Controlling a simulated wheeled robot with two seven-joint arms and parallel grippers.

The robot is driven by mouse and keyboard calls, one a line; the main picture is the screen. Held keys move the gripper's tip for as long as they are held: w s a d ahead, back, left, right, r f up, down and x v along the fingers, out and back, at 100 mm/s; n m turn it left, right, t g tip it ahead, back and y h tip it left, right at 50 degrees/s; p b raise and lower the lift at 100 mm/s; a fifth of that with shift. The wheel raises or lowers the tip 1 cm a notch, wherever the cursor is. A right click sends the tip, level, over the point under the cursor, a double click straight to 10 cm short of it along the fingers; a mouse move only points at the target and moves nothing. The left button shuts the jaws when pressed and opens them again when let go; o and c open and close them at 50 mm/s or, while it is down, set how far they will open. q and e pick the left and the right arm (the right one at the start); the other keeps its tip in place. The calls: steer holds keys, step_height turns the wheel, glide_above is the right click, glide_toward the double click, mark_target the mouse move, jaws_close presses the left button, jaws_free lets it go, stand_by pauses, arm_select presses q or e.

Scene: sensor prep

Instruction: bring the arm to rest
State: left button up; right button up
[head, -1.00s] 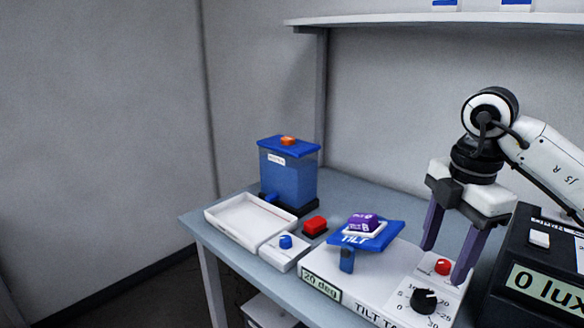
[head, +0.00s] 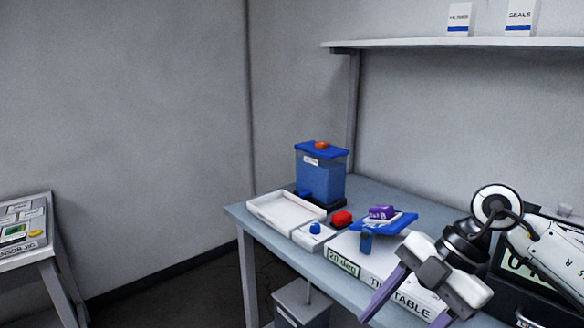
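My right gripper (head: 402,312) comes in from the right on its white and black arm. It hangs in front of the white tilt table (head: 353,254), at the bench's front edge, and covers that unit's dial and red button. Its two purple fingers are spread apart with nothing seen between them, though their tips run close to the bottom of the picture. A purple block (head: 381,212) rests on the blue tilt plate (head: 399,224), apart from the gripper. The display on the tilt table reads 20 deg. My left gripper is not in view.
The bench (head: 239,213) also holds a blue tank (head: 319,178), a white tray (head: 262,203), a red button (head: 342,217) and a black meter (head: 508,290) behind my arm. A shelf (head: 430,44) with boxes is above. A second table (head: 33,262) stands at left. Open floor lies between.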

steer(key=s+a+r+m+t+y, duration=0.1)
steer(key=s+a+r+y, duration=0.1)
steer(key=a+y, duration=0.55)
steer(key=s+a+r+t+y, duration=0.1)
steer(key=a+t+y, duration=0.1)
steer(key=a+y, duration=0.55)
steer(key=w+d+f+m+t+h, duration=0.5)
steer(key=d+f+m+t+h, duration=0.15)
steer(key=m+t, duration=0.7)
steer(key=s+d+f+m+h, duration=0.1)
steer(key=d+f+m+h, duration=0.1)
steer(key=f+m+h, duration=0.3)
steer(key=s+d+f+h, duration=0.1)
steer(key=d+f+h, duration=0.2)
steer(key=f, duration=0.4)
steer(key=s+d+f+m+g+h, duration=0.1)
steer(key=s+d+f+g+h, duration=0.1)
steer(key=s+f, duration=0.6)
steer(key=s+d+f+m+g+h, duration=0.2)
steer(key=s+f+g, duration=0.3)
steer(key=s+f, duration=0.4)
step_height(320, 180, down, 2)
steer(key=shift+s+d+f, duration=0.15)
steer(key=shift+d+f, duration=0.1)
steer(key=shift+d, duration=0.3)
